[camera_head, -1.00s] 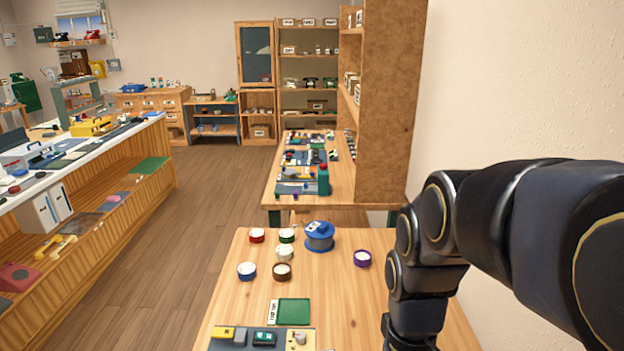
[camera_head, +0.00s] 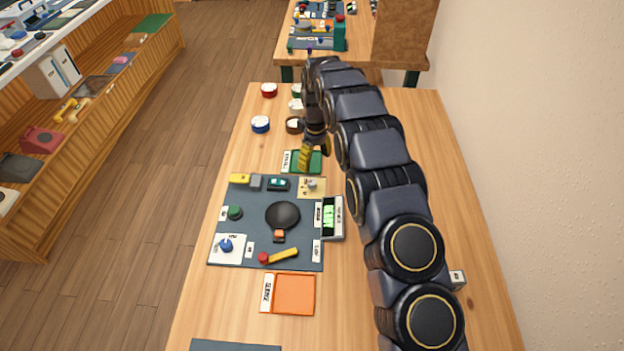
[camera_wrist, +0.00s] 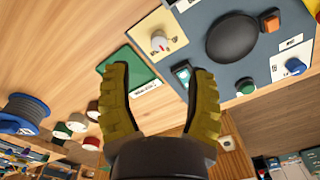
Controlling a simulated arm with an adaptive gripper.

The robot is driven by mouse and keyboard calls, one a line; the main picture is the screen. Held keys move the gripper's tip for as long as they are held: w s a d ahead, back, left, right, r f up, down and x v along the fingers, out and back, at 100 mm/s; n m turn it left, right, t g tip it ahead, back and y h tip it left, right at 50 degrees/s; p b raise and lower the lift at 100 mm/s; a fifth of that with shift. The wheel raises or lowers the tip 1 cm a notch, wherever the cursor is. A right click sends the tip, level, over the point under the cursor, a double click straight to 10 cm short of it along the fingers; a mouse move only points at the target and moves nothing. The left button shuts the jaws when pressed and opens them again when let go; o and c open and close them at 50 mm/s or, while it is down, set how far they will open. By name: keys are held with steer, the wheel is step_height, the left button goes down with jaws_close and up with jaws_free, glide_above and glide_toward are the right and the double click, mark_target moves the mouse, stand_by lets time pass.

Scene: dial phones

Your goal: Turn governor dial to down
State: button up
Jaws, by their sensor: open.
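A dark grey panel (camera_head: 258,242) lies on the wooden table with several controls on it. A small pale knob (camera_head: 311,184) sits on a cream plate at its far right corner; in the wrist view this knob (camera_wrist: 160,43) shows a red mark. A blue knob (camera_head: 226,245) stands on a white plate at the near left; it also shows in the wrist view (camera_wrist: 293,66). The labels are too small to read, so I cannot tell which is the governor dial. My gripper (camera_wrist: 160,72) is open and empty, with yellow fingers, above the green tray beside the panel's far edge.
The panel also bears a black disc (camera_head: 282,214), a green knob (camera_head: 235,212) and a yellow lever (camera_head: 281,256) with a red end. The green tray (camera_head: 316,161) and several round tins lie beyond. An orange tray (camera_head: 294,294) lies nearer. The table's right side is mostly clear.

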mark_target(312, 182)
steer(key=shift+w+a+f, duration=0.2)
steer(key=shift+a+f, duration=0.05)
steer(key=shift+f, duration=0.2)
steer(key=shift+w+a+f, duration=0.15)
steer(key=shift+a+f, duration=0.05)
steer(key=shift+f, duration=0.25)
steer(key=shift+n, duration=0.3)
step_height(312, 182, down, 8)
steer(key=shift+r, duration=0.1)
steer(key=shift+c, duration=0.3)
jaws_close()
